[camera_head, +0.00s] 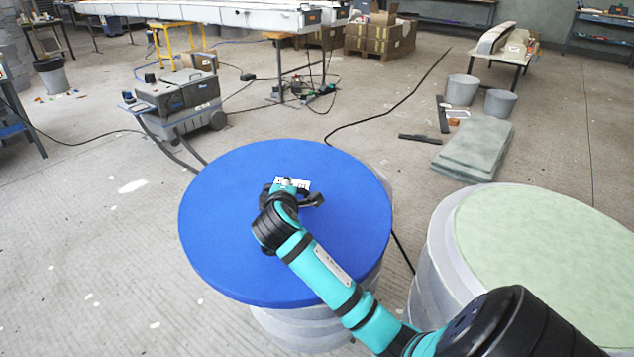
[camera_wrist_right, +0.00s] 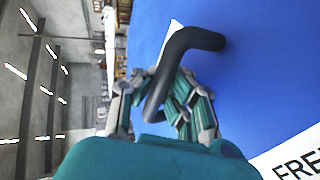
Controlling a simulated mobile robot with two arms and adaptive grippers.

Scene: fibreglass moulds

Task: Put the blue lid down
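The blue lid (camera_head: 225,225) is a large flat disc in the middle of the head view. It covers most of a pale grey round mould (camera_head: 305,328) and hangs out past it on the left. I cannot tell whether the lid touches the mould. My right gripper (camera_head: 292,194) is over the lid's middle, at its black handle (camera_head: 312,199). In the right wrist view the bent black handle (camera_wrist_right: 190,42) passes between the fingers of my right gripper (camera_wrist_right: 162,90), which look closed around it. A white label (camera_wrist_right: 300,155) with black letters lies on the lid. My left gripper is not visible.
A second round mould with a pale green top (camera_head: 540,250) stands close at the right. A grey machine (camera_head: 185,100) with hoses stands at the back left. Green-grey slabs (camera_head: 474,150) and two grey buckets (camera_head: 462,90) are at the back right. Floor left of the lid is clear.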

